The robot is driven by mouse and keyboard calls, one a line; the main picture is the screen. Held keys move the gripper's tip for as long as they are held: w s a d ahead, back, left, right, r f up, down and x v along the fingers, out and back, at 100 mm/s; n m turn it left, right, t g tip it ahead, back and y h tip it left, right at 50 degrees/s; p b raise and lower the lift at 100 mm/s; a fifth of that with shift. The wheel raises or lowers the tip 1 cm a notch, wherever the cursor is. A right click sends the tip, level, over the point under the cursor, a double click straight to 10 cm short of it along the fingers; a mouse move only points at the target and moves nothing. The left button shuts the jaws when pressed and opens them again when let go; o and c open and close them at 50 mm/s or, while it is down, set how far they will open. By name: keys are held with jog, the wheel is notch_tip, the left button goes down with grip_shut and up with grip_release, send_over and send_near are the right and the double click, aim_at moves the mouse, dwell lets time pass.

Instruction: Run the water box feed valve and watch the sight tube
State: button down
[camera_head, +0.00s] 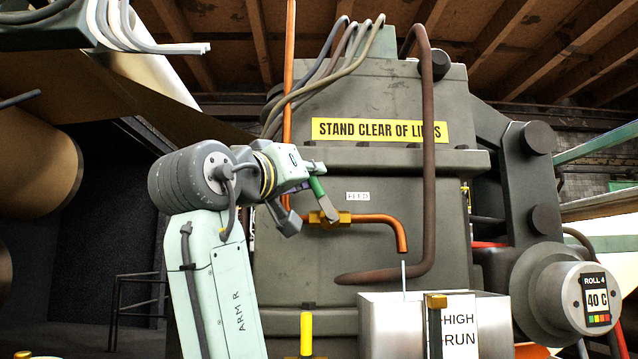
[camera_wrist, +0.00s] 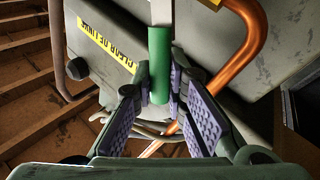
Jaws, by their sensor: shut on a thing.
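The green valve handle (camera_head: 318,187) tilts up and left from the brass feed valve (camera_head: 325,217), under a FEED label. My gripper (camera_head: 303,194) is shut on the handle. In the wrist view, the purple-padded fingers (camera_wrist: 160,88) close around the green handle (camera_wrist: 159,52). A copper pipe (camera_head: 380,218) runs from the valve and bends down. A thin pale water stream (camera_head: 404,275) falls from its end into the metal water box (camera_head: 385,325). The sight tube (camera_head: 435,335), with a brass cap, stands on the box front beside HIGH and RUN marks. I cannot make out its level.
A rusty brown pipe (camera_head: 429,150) loops close to the right of the copper spout. The large grey machine housing (camera_head: 370,165) stands behind the valve, with a yellow warning sign (camera_head: 380,130). A yellow post (camera_head: 306,333) stands left of the box. A roller with a display (camera_head: 597,299) is far right.

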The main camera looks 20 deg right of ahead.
jog(key=shift+w+a+f+n+t+b, duration=0.1)
jog(key=shift+a+f+n+t+b, duration=0.25)
jog(key=shift+n, duration=0.4)
jog(key=shift+w+a+f+n+t+b, duration=0.15)
jog(key=shift+a+n+t+b, duration=0.15)
jog(key=shift+n+t+b, duration=0.3)
jog(key=shift+a+f+n+t+b, duration=0.25)
jog(key=shift+a+n+t+b, duration=0.1)
jog(key=shift+n, duration=0.5)
jog(key=shift+y, duration=0.3)
jog(key=c, duration=1.6)
grip_release()
jog(key=v, duration=1.2)
jog(key=shift+f, duration=0.1)
dwell(2.2)
